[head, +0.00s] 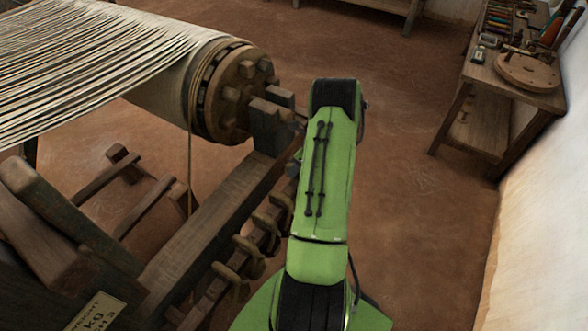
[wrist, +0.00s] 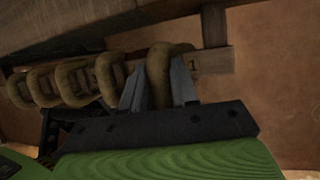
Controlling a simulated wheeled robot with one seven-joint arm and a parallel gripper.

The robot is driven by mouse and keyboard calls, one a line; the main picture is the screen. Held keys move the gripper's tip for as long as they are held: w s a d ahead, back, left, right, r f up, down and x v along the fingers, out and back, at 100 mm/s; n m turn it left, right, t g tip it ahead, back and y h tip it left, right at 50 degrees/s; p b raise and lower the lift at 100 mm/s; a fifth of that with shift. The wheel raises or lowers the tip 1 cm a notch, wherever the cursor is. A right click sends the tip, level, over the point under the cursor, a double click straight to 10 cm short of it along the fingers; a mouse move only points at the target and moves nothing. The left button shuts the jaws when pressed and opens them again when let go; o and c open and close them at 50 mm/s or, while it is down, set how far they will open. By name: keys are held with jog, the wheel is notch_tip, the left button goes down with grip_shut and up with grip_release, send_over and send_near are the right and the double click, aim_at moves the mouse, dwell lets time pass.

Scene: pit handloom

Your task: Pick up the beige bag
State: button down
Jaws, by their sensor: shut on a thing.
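In the wrist view, my gripper (wrist: 159,82) has its two grey fingers on either side of a tan-brown, thick loop-shaped thing (wrist: 158,66) and is shut on it. Its upper part curves back towards a wooden rail, and the fingers cover its lower sides. Several similar loops (wrist: 74,80) sit in a row to its left. I see nothing that is clearly a beige bag apart from these loops. In the head view, my green arm hides my gripper and the held loop. Other loops (head: 248,254) show left of the arm.
The wooden rail (wrist: 205,63) with a mark "1" runs behind the loops. The loom's warp roller (head: 235,88) and beam (head: 215,215) stand left of my arm. A workbench with tools (head: 482,75) stands at the right wall. The brown floor (head: 425,220) between is clear.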

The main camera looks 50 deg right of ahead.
jog(key=s+d+p, duration=0.1)
jog(key=s+d, duration=0.3)
jog(key=s, duration=0.3)
jog(key=s+d+p, duration=0.1)
jog(key=s+d, duration=0.4)
jog(key=s, duration=0.3)
jog(key=shift+w, duration=0.15)
